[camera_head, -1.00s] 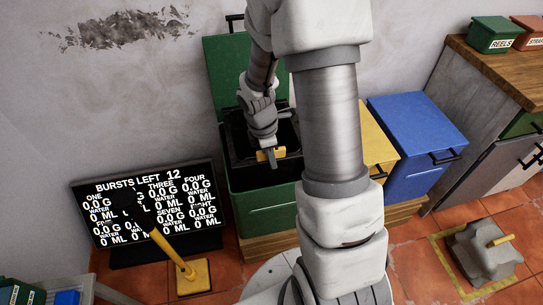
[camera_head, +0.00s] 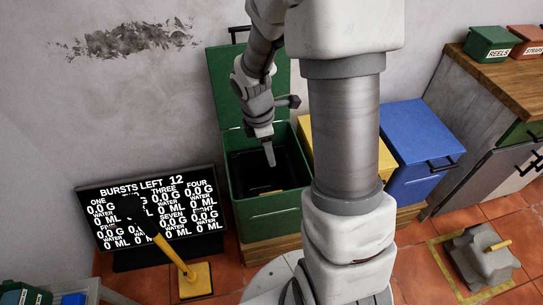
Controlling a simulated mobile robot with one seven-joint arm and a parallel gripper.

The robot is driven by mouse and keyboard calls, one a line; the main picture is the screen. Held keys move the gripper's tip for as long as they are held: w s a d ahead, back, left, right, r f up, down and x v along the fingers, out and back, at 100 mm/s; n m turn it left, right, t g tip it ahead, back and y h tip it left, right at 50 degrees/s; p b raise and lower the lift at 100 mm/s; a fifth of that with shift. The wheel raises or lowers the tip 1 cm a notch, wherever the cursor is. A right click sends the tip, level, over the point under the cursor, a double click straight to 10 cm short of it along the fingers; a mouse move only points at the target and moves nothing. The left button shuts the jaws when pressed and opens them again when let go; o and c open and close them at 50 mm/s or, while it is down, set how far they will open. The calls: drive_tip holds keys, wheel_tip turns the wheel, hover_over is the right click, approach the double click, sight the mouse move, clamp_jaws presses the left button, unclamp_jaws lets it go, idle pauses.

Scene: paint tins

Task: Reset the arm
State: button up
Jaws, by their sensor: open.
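My gripper (camera_head: 269,155) hangs above the open green bin (camera_head: 275,210), fingers pointing down. It is open, with nothing seen between its fingers. My arm comes down from the top of the picture, and its thick links cover much of the centre. A dark object with a small yellow part (camera_head: 268,191) lies low inside the bin, below the fingertips and apart from them; its shape is hard to make out.
The bin's raised lid (camera_head: 228,95) stands behind my gripper. A yellow bin, partly hidden by my arm, and a blue bin (camera_head: 420,145) stand to the right. A scoreboard (camera_head: 150,215) and a yellow-based post (camera_head: 196,280) are at left. A wooden counter (camera_head: 500,85) is at right.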

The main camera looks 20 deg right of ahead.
wheel_tip(320, 180, up, 10)
drive_tip(key=a+p, duration=0.2)
drive_tip(key=p, duration=0.1)
drive_tip(key=s+a+r+m+t+y, duration=0.1)
drive_tip(key=s+a+r+m+t, duration=0.2)
drive_tip(key=s+r+m, duration=0.5)
drive_tip(key=s+a+r+m+t+y, duration=0.1)
drive_tip(key=s+a+r+m+t, duration=0.15)
drive_tip(key=s+r+m, duration=0.5)
wheel_tip(320, 180, up, 12)
drive_tip(key=p, duration=1.2)
drive_tip(key=shift+w+d+r, duration=0.2)
drive_tip(key=shift+d, duration=0.1)
drive_tip(key=shift+c, duration=0.6)
drive_tip(key=shift+f, duration=0.1)
drive_tip(key=shift+s, duration=0.15)
